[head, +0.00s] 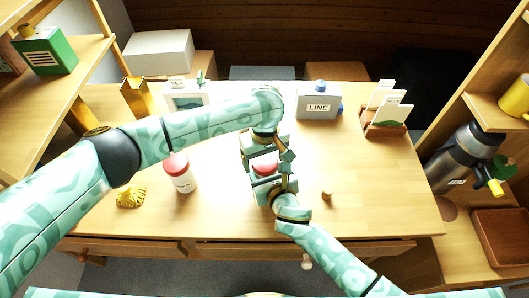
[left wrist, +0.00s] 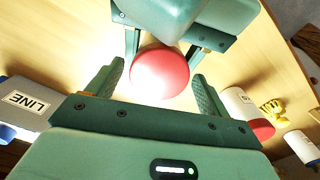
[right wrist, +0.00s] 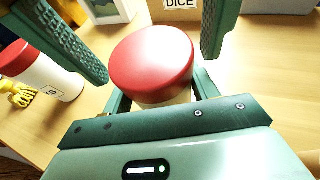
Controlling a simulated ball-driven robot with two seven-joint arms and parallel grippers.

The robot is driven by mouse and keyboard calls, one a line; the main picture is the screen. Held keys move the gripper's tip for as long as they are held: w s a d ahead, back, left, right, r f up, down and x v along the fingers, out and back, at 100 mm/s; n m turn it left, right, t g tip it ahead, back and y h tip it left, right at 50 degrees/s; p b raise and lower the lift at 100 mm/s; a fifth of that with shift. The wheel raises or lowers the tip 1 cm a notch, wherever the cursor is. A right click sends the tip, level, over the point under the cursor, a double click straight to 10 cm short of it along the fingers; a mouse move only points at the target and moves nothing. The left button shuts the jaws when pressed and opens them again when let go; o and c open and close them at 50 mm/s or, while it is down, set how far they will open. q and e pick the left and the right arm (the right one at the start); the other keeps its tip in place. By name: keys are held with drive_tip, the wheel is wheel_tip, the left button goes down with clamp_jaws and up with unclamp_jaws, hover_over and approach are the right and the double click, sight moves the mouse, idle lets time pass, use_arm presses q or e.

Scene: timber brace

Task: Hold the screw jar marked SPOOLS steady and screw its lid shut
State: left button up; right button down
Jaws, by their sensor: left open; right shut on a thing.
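A white jar with a red lid (head: 264,168) stands between my two grippers near the middle of the table. Its label is hidden, so I cannot read whether it says SPOOLS. In the right wrist view the lid (right wrist: 152,62) sits on top of the white body (right wrist: 165,101). My right gripper (right wrist: 163,95) is shut on that body, below the lid. My left gripper (left wrist: 158,78) is open, its fingers on either side of the lid (left wrist: 160,72) with gaps showing. How tightly the lid is seated cannot be told.
Another red-lidded white jar (head: 183,181) stands to the left, with a yellow tassel-like thing (head: 131,197) near it. A small orange-brown piece (head: 327,194) lies to the right. A LINE box (head: 318,107) and card holder (head: 385,122) stand behind. The front right table is clear.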

use_arm(q)
drive_tip(key=c, duration=1)
drive_tip(key=m, duration=0.6)
drive_tip(key=shift+m, duration=0.3)
drive_tip(key=m, duration=0.6)
drive_tip(key=shift+m, duration=0.3)
drive_tip(key=o, duration=1)
drive_tip(key=shift+a, duration=0.1)
drive_tip(key=shift+c, duration=0.2)
drive_tip(key=shift+o, duration=0.5)
